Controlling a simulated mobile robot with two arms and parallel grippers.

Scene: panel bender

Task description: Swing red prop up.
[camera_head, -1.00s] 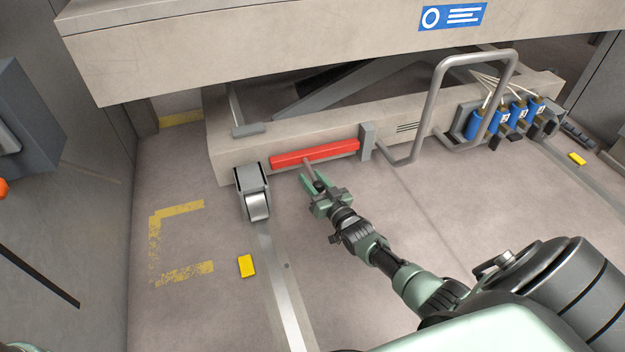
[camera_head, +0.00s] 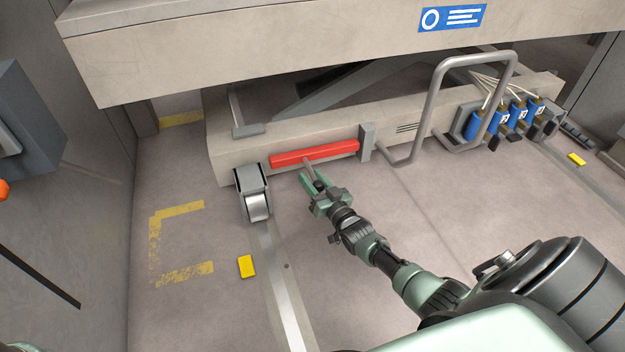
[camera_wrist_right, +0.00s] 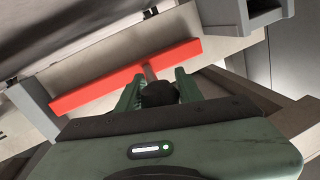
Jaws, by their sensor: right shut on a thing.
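The red prop (camera_head: 315,153) is a long bar lying nearly level along the front of the grey lower beam. Its right end is beside a grey upright block (camera_head: 367,142). A short grey handle with a dark knob sticks out from the bar toward me. My right gripper (camera_head: 313,180) is shut on this handle. In the right wrist view the fingers (camera_wrist_right: 158,92) stand on either side of the dark knob, and the red prop (camera_wrist_right: 120,78) runs across just beyond them. My left gripper is not in view.
The large upper panel (camera_head: 330,50) overhangs the beam. A roller bracket (camera_head: 253,192) stands left of my right gripper over a floor rail. A bent grey tube frame (camera_head: 432,105) and blue cylinders (camera_head: 473,124) are to the right. The floor in front is mostly clear.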

